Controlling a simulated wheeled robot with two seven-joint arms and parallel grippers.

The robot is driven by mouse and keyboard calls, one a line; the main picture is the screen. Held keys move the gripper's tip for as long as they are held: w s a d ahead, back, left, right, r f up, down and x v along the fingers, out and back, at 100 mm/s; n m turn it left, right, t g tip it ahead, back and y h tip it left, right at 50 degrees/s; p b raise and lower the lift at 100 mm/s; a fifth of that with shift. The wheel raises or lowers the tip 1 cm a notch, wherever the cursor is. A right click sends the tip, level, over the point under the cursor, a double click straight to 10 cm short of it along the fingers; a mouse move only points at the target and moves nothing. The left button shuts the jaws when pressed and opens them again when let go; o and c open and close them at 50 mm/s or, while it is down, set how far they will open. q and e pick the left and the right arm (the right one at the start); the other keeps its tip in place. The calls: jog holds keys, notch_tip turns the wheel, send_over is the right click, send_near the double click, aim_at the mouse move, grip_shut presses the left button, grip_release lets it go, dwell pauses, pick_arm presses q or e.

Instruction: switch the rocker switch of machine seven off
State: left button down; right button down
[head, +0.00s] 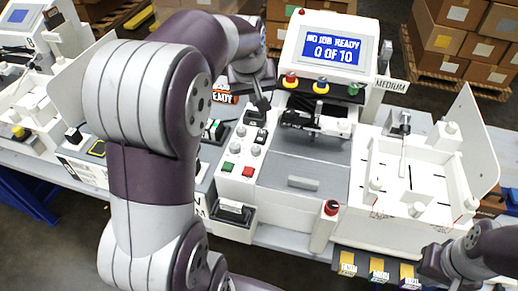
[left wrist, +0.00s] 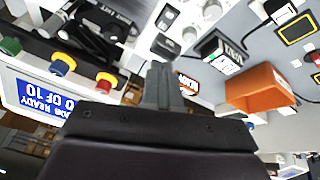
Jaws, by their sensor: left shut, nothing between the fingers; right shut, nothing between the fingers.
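My right gripper (head: 432,266) is shut and empty at the lower right.
Green (head: 227,166) and red (head: 248,171) buttons sit below the switch. A red-topped post (head: 331,208) stands at the machine's front. Coloured knobs (head: 320,87) line the screen's base. An orange box (left wrist: 256,88) shows in the left wrist view. Another machine stands left.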

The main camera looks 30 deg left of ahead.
pick_arm(q)
jog(key=m, duration=0.2)
jog(key=m+p, duration=0.2)
send_near(262, 131)
jog(key=shift+g, duration=0.3)
jog(key=x, duration=0.5)
jog(key=shift+w+a+f, duration=0.1)
jog(key=shift+w, duration=0.3)
jog(key=shift+f, duration=0.55)
